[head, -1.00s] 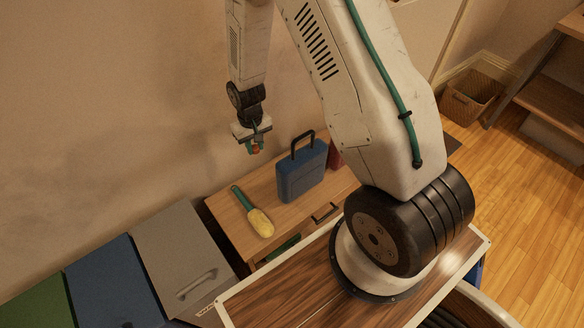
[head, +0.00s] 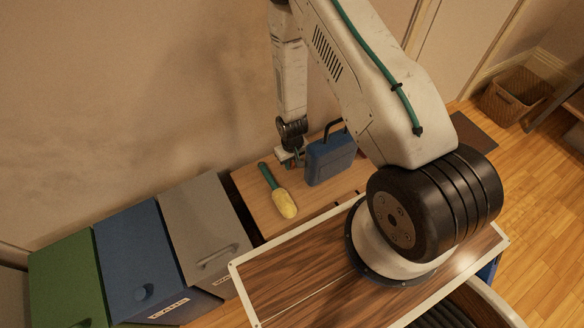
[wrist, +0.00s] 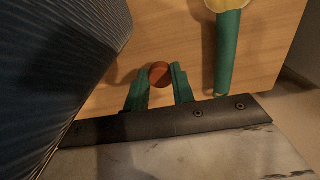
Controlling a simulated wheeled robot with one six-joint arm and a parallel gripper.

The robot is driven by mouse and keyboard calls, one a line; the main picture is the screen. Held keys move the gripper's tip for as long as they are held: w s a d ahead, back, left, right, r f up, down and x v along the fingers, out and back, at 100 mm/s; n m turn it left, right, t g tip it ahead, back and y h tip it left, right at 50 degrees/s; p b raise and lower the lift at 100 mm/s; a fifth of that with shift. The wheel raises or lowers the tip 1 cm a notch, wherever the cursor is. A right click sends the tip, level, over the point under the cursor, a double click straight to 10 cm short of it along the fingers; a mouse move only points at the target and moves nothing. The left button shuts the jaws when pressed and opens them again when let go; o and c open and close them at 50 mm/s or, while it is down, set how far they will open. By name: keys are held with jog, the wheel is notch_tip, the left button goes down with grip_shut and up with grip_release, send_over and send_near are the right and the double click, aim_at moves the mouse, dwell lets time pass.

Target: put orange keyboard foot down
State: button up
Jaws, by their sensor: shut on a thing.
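The orange keyboard foot (wrist: 159,74) is a small reddish-orange round piece at the tips of my gripper's green fingers in the wrist view. My gripper (wrist: 158,85) is shut on it, over the wooden tabletop (wrist: 120,98). I cannot tell whether the foot touches the wood. In the head view my gripper (head: 293,160) is low at the back of the small wooden table (head: 245,187), just left of the blue case; the foot itself cannot be made out there.
A blue case (head: 330,158) with a black handle stands close to my gripper. A yellow-headed brush (head: 284,203) with a green handle lies on the table. Grey (head: 200,215), blue (head: 135,250) and green (head: 65,280) bins stand to the left. Bare wood lies between brush and case.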

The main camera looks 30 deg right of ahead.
aim_at(292, 165)
jog(key=shift+f, duration=1.9)
jog(key=o, duration=0.9)
jog(key=shift+f, duration=0.1)
jog(key=shift+o, duration=0.2)
